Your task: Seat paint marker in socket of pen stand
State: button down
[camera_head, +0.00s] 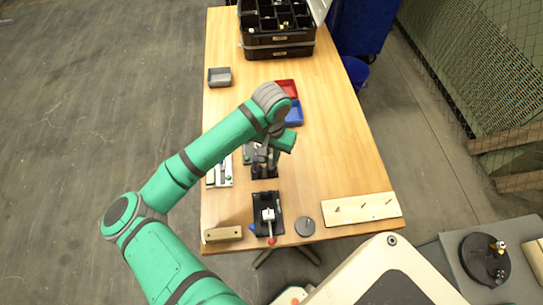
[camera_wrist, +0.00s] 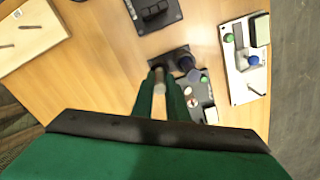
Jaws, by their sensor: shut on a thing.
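My gripper (camera_head: 271,160) is shut on a slim pale-and-brown marker (camera_wrist: 159,80), seen between the two green fingers in the wrist view. The pen stand (camera_wrist: 169,55) is a dark block under and just beyond the fingertips. It has a round dark socket (camera_wrist: 186,63) at its right side in that view. In the head view the stand (camera_head: 264,177) is partly hidden by my gripper. The marker's lower end lies over the stand near the socket's left. I cannot tell whether it touches the stand or is inside an opening.
A grey fixture (camera_wrist: 200,98) with small knobs stands close beside the stand, and a white panel (camera_wrist: 243,60) lies beyond it. A black clamp plate (camera_head: 268,214), a grey disc (camera_head: 305,226) and a pegged wooden board (camera_head: 361,209) lie nearer. Red (camera_head: 287,88) and blue (camera_head: 294,113) bins stand behind.

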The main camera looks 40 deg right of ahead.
jog(key=shift+f, duration=0.25)
dwell(0.3)
jog(key=c, duration=1.7)
grip_release()
jog(key=shift+o, duration=0.2)
notch_tip(320, 180, up, 15)
jog(key=shift+f, duration=0.1)
jog(key=shift+s, duration=0.1)
